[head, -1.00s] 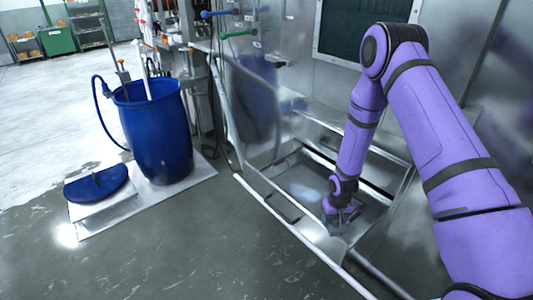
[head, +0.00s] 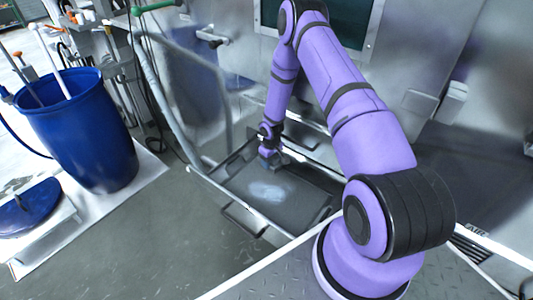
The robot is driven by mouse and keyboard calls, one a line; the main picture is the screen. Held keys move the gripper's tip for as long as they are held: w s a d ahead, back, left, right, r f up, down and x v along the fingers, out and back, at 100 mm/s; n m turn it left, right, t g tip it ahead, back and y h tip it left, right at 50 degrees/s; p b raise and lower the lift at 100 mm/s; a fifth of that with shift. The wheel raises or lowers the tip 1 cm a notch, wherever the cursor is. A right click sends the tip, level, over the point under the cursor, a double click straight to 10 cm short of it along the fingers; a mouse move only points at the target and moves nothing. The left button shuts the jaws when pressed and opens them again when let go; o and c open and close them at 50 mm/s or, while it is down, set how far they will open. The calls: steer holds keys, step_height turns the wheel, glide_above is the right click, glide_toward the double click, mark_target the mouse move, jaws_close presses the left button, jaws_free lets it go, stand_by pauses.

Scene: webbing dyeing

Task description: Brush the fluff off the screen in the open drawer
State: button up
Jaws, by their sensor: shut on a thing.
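The open drawer (head: 209,175) juts out from the steel machine, with a dark flat screen (head: 305,201) inside it. A pale whitish patch of fluff (head: 266,191) lies near the middle of the screen. My gripper (head: 270,161) is at the drawer's far side, just beyond the fluff. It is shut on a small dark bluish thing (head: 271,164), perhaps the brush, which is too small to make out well. I cannot tell whether this thing touches the screen.
A blue barrel (head: 80,130) with rods in it stands on a pale platform (head: 135,188) at the left. A blue lid (head: 30,207) lies in front of it. A drawer handle (head: 240,220) sticks out at the front. Wet floor (head: 130,245) is clear between platform and drawer.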

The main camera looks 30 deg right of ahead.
steer(key=shift+w+d+f, duration=0.15)
steer(key=shift+w+d, duration=0.4)
steer(key=shift+w+d+f, duration=0.1)
steer(key=shift+d+f, duration=0.05)
steer(key=shift+f, duration=0.05)
glide_above(272, 175)
steer(key=shift+f, duration=2.8)
steer(key=shift+f, duration=1)
